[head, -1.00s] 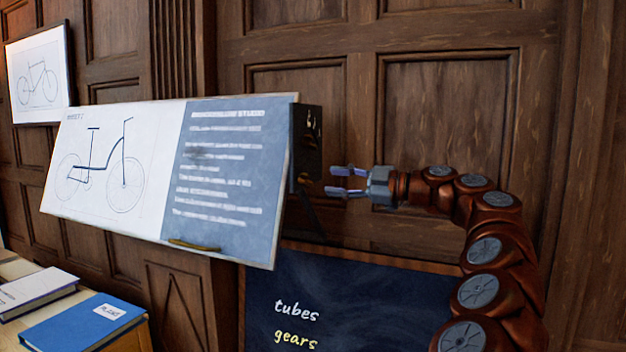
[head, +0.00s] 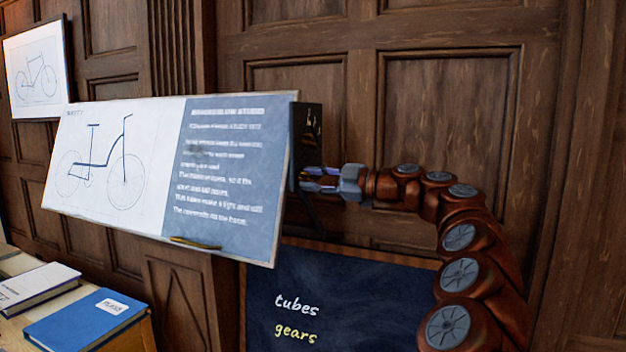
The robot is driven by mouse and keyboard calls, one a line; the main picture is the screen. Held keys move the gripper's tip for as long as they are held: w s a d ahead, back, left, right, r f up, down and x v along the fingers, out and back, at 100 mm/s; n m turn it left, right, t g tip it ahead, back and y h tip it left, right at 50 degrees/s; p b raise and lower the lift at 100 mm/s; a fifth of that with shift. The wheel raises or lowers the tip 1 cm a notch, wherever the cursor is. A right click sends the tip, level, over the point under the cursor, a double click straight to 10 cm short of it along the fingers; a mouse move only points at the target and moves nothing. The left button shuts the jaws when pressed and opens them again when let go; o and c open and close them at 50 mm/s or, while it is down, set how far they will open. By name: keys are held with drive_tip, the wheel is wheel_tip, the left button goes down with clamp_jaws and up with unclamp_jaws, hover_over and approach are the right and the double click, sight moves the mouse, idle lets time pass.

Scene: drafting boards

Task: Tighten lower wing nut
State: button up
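The drafting board (head: 232,235) is tilted and has a dark bracket (head: 308,125) on its right edge. Small brass-coloured hardware (head: 310,140) shows on the upper part of this bracket. The lower wing nut is at the bracket's lower end, where my fingertips are, and I cannot make it out clearly. My gripper (head: 310,179) comes in level from the right. Its two fingers are apart, one above the other, with their tips at the lower part of the bracket. Whether they touch the nut is too small to tell.
A dark chalkboard (head: 370,300) with "tubes" and "gears" stands below my arm. Books, one of them blue (head: 85,322), lie on a table at the lower left. A framed bicycle drawing (head: 38,75) hangs at the left.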

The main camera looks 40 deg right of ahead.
clamp_jaws()
drive_tip(key=shift+f+m+b, duration=0.3)
drive_tip(key=shift+m+b, duration=0.2)
drive_tip(key=shift+b, duration=0.8)
drive_tip(key=m+b, duration=0.2)
drive_tip(key=b, duration=0.1)
drive_tip(key=shift+w+r, duration=0.1)
drive_tip(key=shift+r, duration=0.05)
drive_tip(key=shift+d+r+m+p, duration=0.1)
drive_tip(key=shift+m+p, duration=2.7)
drive_tip(key=shift+m, duration=3.3)
drive_tip(key=shift+d+m+p, duration=0.1)
drive_tip(key=shift+m+p, duration=2.7)
drive_tip(key=shift+m, duration=3.3)
